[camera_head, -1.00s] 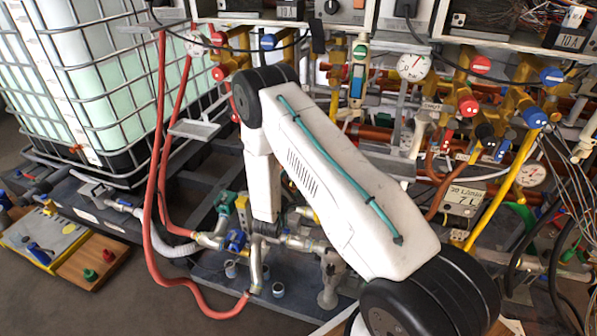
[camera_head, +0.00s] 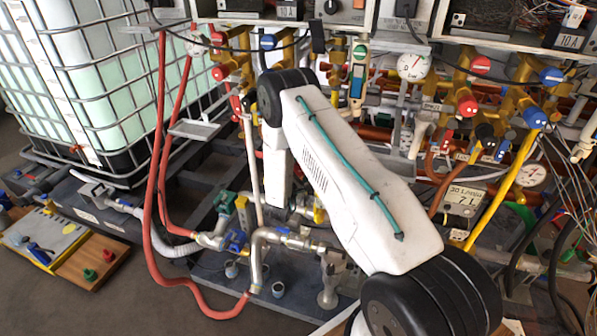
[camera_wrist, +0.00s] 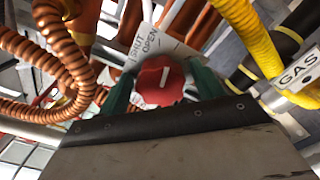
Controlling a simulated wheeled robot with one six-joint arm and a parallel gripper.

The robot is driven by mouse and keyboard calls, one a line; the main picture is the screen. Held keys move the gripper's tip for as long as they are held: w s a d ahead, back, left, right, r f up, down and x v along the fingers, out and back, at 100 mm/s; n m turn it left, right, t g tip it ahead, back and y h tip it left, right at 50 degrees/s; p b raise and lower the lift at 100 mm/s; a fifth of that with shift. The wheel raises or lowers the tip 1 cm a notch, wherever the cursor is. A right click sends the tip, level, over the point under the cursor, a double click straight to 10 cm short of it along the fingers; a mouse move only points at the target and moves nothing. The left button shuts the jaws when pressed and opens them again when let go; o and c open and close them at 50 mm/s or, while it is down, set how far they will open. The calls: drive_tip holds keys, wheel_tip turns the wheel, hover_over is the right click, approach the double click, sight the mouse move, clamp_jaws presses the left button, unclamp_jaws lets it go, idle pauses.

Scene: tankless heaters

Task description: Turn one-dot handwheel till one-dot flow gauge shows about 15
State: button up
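In the wrist view a red handwheel (camera_wrist: 161,83) with a short pale mark on its face sits between the green fingers of my gripper (camera_wrist: 161,80). The fingers are apart, one on each side of the wheel; I cannot tell whether they touch it. A tag reading SHUT and OPEN (camera_wrist: 145,45) is just above the wheel. In the head view my gripper is hidden behind my white arm.
Other red handwheels (camera_head: 480,65) and blue ones (camera_head: 551,76) crowd the pipes at right. In the wrist view a coiled copper pipe (camera_wrist: 72,60) lies left and a yellow hose (camera_wrist: 250,40) right. A caged tank (camera_head: 100,90) and red hoses (camera_head: 152,200) are at left.

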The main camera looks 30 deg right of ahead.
drive_tip(key=c, duration=0.7)
drive_tip(key=shift+o, duration=0.2)
drive_tip(key=shift+m, duration=0.3)
